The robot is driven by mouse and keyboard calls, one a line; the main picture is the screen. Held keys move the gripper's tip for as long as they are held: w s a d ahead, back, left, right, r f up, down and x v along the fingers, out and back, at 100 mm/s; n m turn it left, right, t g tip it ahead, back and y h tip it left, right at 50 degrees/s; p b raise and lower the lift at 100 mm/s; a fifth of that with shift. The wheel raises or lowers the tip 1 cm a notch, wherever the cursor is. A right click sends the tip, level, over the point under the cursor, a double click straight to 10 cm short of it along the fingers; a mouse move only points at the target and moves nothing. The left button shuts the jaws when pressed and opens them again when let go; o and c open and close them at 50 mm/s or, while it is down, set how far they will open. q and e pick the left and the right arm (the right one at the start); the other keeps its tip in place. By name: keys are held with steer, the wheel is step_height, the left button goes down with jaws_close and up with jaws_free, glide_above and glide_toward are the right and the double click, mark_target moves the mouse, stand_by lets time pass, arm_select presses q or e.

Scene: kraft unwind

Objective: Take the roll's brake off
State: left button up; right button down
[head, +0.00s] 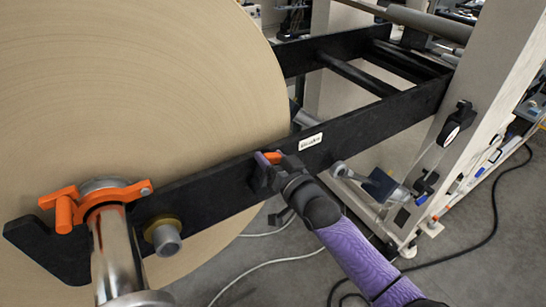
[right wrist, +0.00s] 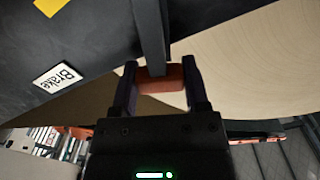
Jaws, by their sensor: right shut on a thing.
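The large tan paper roll (head: 140,90) fills the left of the head view beside a black frame arm (head: 215,182). A small brake lever with an orange grip (head: 273,157) is on that arm. My right gripper (head: 268,170) is at the lever, and in the right wrist view its two fingers (right wrist: 160,88) are shut on the orange grip (right wrist: 160,78), one on each side. A label on the frame reads "Brake" (right wrist: 57,77); a white label (head: 311,142) also shows in the head view. My left gripper is not in view.
An orange clamp (head: 66,212) sits around the silver shaft (head: 115,250) at the lower left. A pale machine upright (head: 470,110) stands at the right, with a black cable (head: 495,215) on the grey floor.

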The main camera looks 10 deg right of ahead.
steer(key=shift+c, duration=0.4)
jaws_free()
steer(key=p+v, duration=0.2)
steer(key=v, duration=0.8)
steer(key=shift+p, duration=0.3)
